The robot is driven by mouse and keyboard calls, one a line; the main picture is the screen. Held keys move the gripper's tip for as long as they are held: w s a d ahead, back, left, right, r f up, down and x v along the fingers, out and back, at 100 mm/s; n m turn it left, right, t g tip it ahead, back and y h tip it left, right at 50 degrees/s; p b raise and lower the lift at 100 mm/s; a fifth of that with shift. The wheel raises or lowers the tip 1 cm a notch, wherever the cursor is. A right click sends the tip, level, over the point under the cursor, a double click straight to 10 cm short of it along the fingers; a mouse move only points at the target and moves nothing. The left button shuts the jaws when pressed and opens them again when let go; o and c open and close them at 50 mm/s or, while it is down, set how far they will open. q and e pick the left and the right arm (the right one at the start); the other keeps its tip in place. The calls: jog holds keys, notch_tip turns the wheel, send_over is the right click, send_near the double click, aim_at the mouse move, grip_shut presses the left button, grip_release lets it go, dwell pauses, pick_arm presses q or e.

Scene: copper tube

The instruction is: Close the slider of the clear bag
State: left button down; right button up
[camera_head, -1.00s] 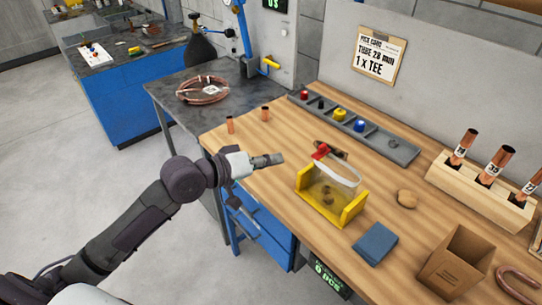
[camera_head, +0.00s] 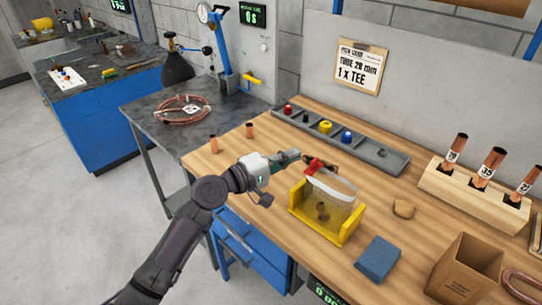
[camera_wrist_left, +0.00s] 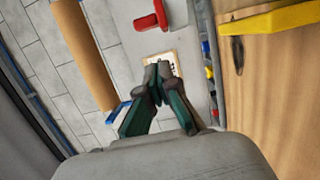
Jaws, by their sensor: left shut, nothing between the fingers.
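The clear bag (camera_head: 338,208) stands upright in a yellow holder (camera_head: 352,224) on the wooden bench, with small dark pieces low inside it. Its red slider (camera_head: 314,166) is at the left end of the bag's pale top edge; in the left wrist view the red slider (camera_wrist_left: 150,20) shows at the top. My left gripper (camera_head: 298,155) is shut and empty, just left of the slider; whether they touch is unclear. In the left wrist view its fingertips (camera_wrist_left: 158,70) are together, below the slider in the picture. My right gripper is not in view.
A grey parts tray (camera_head: 385,160) lies behind the bag. Two short copper pieces (camera_head: 249,130) stand left. Bare wood lies front-left of the holder.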

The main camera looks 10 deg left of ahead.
aim_at(334, 194)
pick_arm(q)
jog(key=shift+s+d+r+p, duration=0.15)
jog(key=shift+s+d+p, duration=0.25)
jog(key=shift+s+d, duration=0.6)
jog(key=shift+d, duration=0.15)
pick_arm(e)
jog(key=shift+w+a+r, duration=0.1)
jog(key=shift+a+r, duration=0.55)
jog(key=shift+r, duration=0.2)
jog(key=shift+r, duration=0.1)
pick_arm(q)
jog(key=s+d+p, duration=0.1)
jog(key=s+d, duration=0.1)
jog(key=s+d+p, duration=0.1)
jog(key=d+p, duration=0.1)
jog(key=d, duration=0.1)
jog(key=s+d+p, duration=0.2)
jog(key=d, duration=0.1)
jog(key=shift+s, duration=0.4)
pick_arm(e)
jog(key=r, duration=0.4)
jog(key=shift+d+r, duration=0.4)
